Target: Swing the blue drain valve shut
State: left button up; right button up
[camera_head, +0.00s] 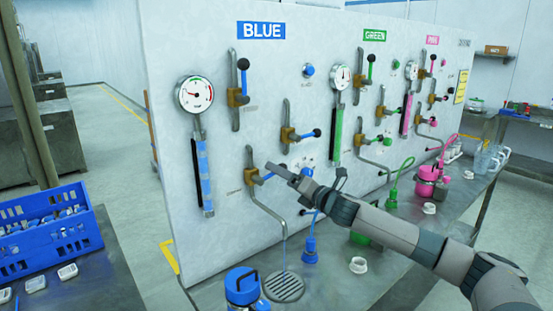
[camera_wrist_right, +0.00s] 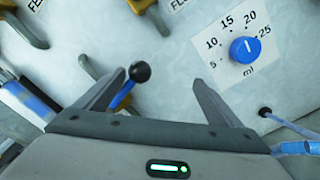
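The blue drain valve (camera_head: 253,177) is the lowest brass valve under the BLUE sign, with a curved pipe leading down from it. Its blue lever points roughly sideways to the right; its far end is hidden behind my right gripper (camera_head: 277,170) in the head view. In the right wrist view, a blue lever with a black ball (camera_wrist_right: 140,71) lies between the spread fingers of my right gripper (camera_wrist_right: 160,82), close to the left finger. Whether it touches that finger I cannot tell. A thin pale stream (camera_head: 284,255) appears below the pipe. My left gripper is not in view.
A round drain grate (camera_head: 284,287) and a blue canister (camera_head: 243,287) sit on the bench below. A blue knob with a dial (camera_wrist_right: 245,50) is near the right finger. Other valves and gauges line the panel. A blue crate (camera_head: 45,235) stands at left.

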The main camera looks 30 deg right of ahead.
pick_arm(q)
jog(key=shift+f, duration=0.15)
pick_arm(e)
jog(key=shift+f, duration=0.3)
pick_arm(q)
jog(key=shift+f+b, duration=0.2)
jog(key=shift+b, duration=0.1)
pick_arm(e)
jog(key=shift+d+f, duration=0.1)
jog(key=shift+f, duration=0.3)
pick_arm(q)
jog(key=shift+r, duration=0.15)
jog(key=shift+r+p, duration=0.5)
jog(key=shift+p, duration=0.15)
pick_arm(e)
jog(key=shift+a+r, duration=0.5)
jog(key=shift+r, duration=0.05)
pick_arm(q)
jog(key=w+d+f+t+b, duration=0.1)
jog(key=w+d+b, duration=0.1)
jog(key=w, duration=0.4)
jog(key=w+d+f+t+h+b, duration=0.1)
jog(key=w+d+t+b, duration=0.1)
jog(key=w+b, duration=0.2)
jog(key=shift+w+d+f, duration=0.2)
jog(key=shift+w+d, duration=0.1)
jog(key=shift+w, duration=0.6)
pick_arm(e)
jog(key=s, duration=0.9)
jog(key=shift+d, duration=0.4)
